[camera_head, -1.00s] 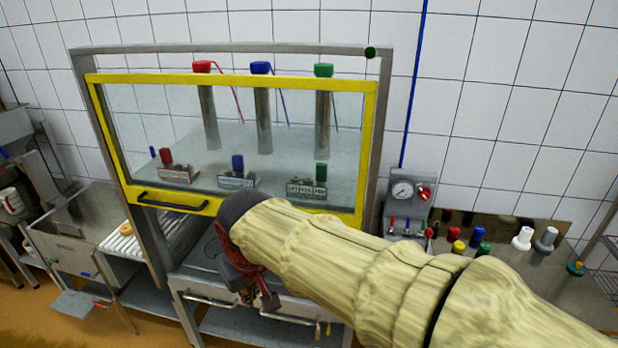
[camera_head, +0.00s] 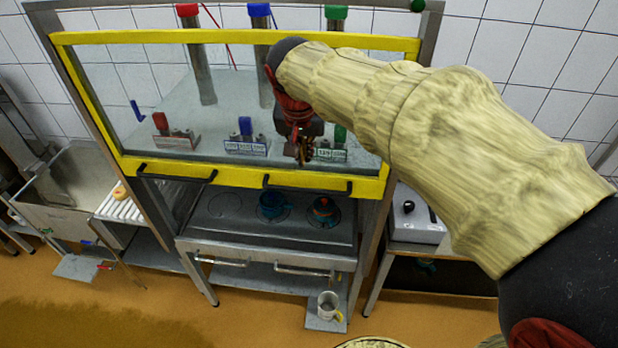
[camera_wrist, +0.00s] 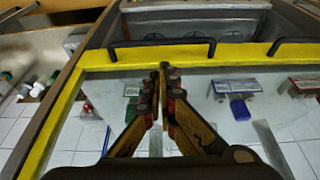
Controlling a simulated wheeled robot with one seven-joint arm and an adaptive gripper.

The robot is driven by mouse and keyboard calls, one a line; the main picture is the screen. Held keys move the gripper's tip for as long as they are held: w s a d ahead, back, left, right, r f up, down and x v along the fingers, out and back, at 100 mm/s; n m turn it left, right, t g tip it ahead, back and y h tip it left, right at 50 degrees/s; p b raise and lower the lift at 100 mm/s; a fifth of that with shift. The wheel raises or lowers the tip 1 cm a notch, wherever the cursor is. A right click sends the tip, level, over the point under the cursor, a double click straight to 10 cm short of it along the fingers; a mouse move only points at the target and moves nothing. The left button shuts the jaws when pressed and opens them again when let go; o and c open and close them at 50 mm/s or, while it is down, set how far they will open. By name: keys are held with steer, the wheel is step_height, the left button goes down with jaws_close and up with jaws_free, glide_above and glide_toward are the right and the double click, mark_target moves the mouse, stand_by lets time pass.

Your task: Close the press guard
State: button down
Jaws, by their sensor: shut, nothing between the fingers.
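The press guard is a clear pane in a yellow frame (camera_head: 150,37), standing raised in the metal press frame. Its bottom bar carries a left black handle (camera_head: 176,175) and a right black handle (camera_head: 307,185). An open gap shows below the bar, above the press bed (camera_head: 215,232). My gripper (camera_head: 302,160) points down in front of the pane's lower right part, just above the right handle, shut and empty. In the wrist view the gripper (camera_wrist: 164,68) is closed near the yellow bar (camera_wrist: 238,54), close to one handle (camera_wrist: 165,44); whether it touches is unclear.
Red, blue and green press cylinders (camera_head: 200,75) show behind the pane. A sink (camera_head: 62,192) is at left; a control box (camera_head: 416,218) is at right.

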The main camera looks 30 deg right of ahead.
mark_target(307, 189)
steer(key=p+x, duration=0.1)
steer(key=x, duration=0.5)
steer(key=p+x, duration=0.1)
steer(key=x, duration=0.6)
steer(key=shift+s+a+f, duration=0.15)
steer(key=shift+s+f, duration=0.05)
steer(key=shift+f, duration=0.1)
step_height(307, 189, down, 46)
steer(key=b, duration=3.5)
steer(key=shift+b, duration=0.4)
steer(key=shift+r, duration=0.25)
steer(key=p+v, duration=0.5)
steer(key=v, duration=0.8)
steer(key=shift+r, duration=0.45)
